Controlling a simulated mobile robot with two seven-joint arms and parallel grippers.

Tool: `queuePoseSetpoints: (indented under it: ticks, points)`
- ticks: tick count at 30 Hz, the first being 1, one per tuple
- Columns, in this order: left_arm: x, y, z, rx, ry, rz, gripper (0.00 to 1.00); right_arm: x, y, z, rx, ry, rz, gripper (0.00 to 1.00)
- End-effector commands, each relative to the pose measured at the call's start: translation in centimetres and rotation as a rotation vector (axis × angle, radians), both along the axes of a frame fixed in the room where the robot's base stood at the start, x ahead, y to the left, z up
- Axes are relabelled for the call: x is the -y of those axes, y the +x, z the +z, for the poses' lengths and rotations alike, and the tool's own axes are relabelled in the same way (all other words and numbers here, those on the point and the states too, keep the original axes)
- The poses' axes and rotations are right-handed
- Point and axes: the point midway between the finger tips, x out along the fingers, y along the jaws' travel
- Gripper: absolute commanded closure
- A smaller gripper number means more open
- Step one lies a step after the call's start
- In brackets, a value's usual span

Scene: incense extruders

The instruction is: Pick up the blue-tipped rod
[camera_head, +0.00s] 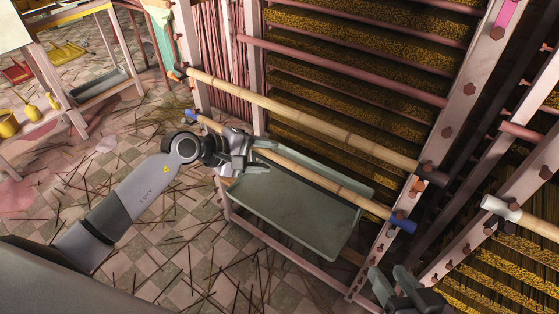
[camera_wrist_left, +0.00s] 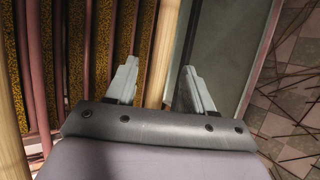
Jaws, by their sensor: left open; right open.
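The blue-tipped rod (camera_head: 325,181) is a tan bamboo pole with blue caps at both ends. It runs diagonally across the front of the rack, above a grey-green tray. My left gripper (camera_head: 262,156) is open at the rod's left half, and its hand hides part of the rod. My right gripper (camera_head: 392,285) is open and empty at the bottom right, apart from the rod.
A second bamboo rod (camera_head: 300,116) with dark ends lies above, parallel to the blue-tipped one. A white-capped rod (camera_head: 497,205) is at the right. The grey-green tray (camera_head: 290,215) sits below. Pink rack posts (camera_head: 455,110) stand nearby. The tiled floor is strewn with thin sticks.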

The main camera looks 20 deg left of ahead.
Motion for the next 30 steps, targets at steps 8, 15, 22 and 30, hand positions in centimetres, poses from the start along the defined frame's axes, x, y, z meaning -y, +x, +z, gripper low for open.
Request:
queuePoseSetpoints:
  ticks: [8, 15, 22, 30]
  points:
    - [0.32, 0.30, -0.22, 0.001, 0.001, -0.001, 0.47, -0.12, 0.03, 0.00, 0.000, 0.007, 0.002, 0.57]
    - [0.30, 0.28, -0.22, 0.000, 0.000, 0.000, 1.00, -0.13, 0.03, 0.01, -0.001, 0.006, 0.003, 0.57]
    - [0.30, 0.30, -0.16, 0.001, -0.001, 0.000, 1.00, -0.12, 0.02, 0.02, -0.001, 0.006, 0.003, 0.57]
    - [0.13, 0.00, 0.68, 0.003, 0.002, 0.000, 1.00, 0.03, 0.08, 0.52, 0.005, -0.006, 0.000, 0.57]
